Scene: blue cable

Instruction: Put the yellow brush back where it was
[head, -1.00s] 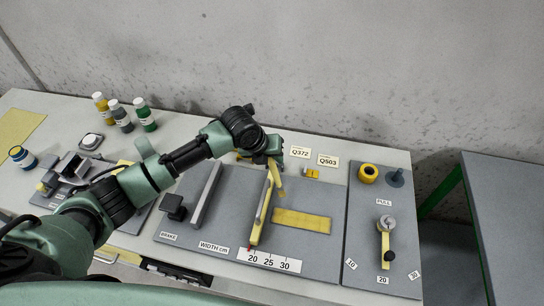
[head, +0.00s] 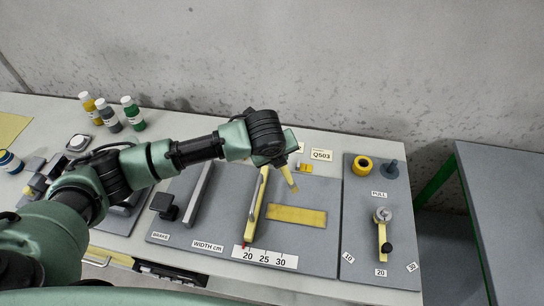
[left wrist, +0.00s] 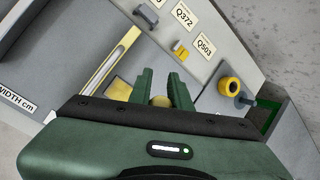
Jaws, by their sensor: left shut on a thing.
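The yellow brush (head: 289,178) hangs tilted from my left gripper (head: 276,162), its paler tip pointing down to the right. It is held over the back of the grey width board (head: 225,215), just right of the yellow-sided bar. In the left wrist view, my left gripper (left wrist: 157,90) is shut on the brush, whose rounded yellow end (left wrist: 160,101) shows between the green fingers. The fingers' grip is hidden by the wrist in the head view. My right gripper is not in view.
The yellow-sided bar (head: 256,208) and a flat yellow strip (head: 297,215) are on the board. Behind are a small yellow block (head: 304,167) and label Q503 (head: 321,154). A yellow ring (head: 361,162) and grey plunger (head: 390,170) stand right. Bottles (head: 107,116) stand back left.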

